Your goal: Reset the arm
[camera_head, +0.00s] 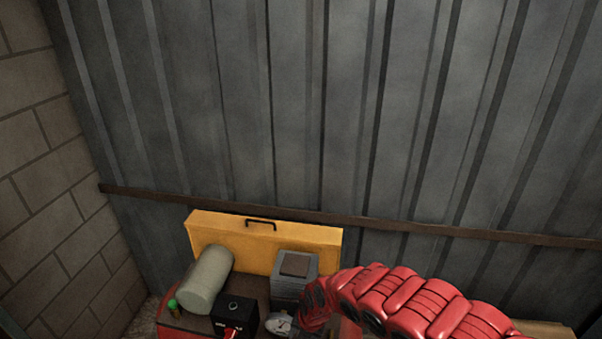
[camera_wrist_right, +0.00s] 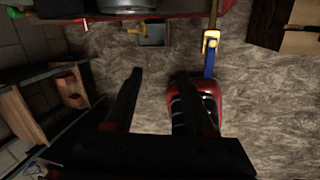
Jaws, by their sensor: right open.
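My right gripper (camera_wrist_right: 157,78) shows in the right wrist view. Its two dark fingers are apart with nothing between them, above a stony ground (camera_wrist_right: 145,60). The right finger overlaps a red object with dark rings (camera_wrist_right: 205,98) in the picture. I cannot tell whether they touch. No gripper shows clearly in the head view. There a red segmented shape (camera_head: 400,300) reaches in from the lower right. My left gripper is not in view.
In the head view, a yellow case (camera_head: 285,236), a grey-green cylinder (camera_head: 208,280), a grey box (camera_head: 295,275) and a black box (camera_head: 235,313) sit together before a corrugated wall (camera_head: 300,100). The wrist view shows a wooden-sided frame (camera_wrist_right: 65,88) at left and a blue-and-yellow post (camera_wrist_right: 210,55).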

